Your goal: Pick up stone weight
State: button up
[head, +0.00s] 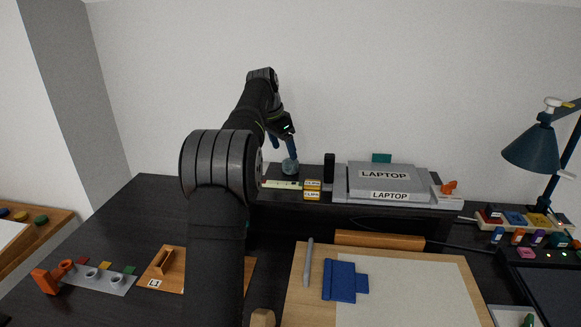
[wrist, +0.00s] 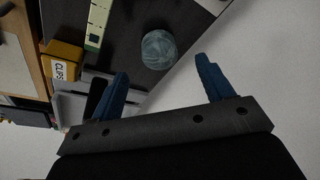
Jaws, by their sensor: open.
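The likely stone weight is a rounded grey-blue lump (head: 290,167) on the dark raised shelf at the back of the desk. In the wrist view the lump (wrist: 159,49) sits on the dark shelf top, just beyond the fingertips and between their lines. My gripper (head: 282,147) is above the shelf with its blue fingers pointing down, one fingertip close to the lump. In the wrist view my gripper (wrist: 162,68) is open with nothing between its fingers. Whether a finger touches the lump I cannot tell.
A pale ruler-like strip (head: 282,184) and a yellow clips box (head: 312,190) lie near the lump; the box also shows in the wrist view (wrist: 64,60). A black upright block (head: 329,167) and a laptop stack (head: 385,178) stand to the right. The wall is close behind.

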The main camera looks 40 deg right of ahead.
aim_at(289, 160)
jog(key=shift+d+x, duration=0.1)
jog(key=shift+x, duration=1.5)
jog(key=shift+d+x, duration=0.15)
jog(key=shift+x, duration=1.4)
jog(key=shift+s+r, duration=0.1)
jog(key=shift+c, duration=0.3)
jog(key=c, duration=1.1)
jog(key=shift+c, duration=0.2)
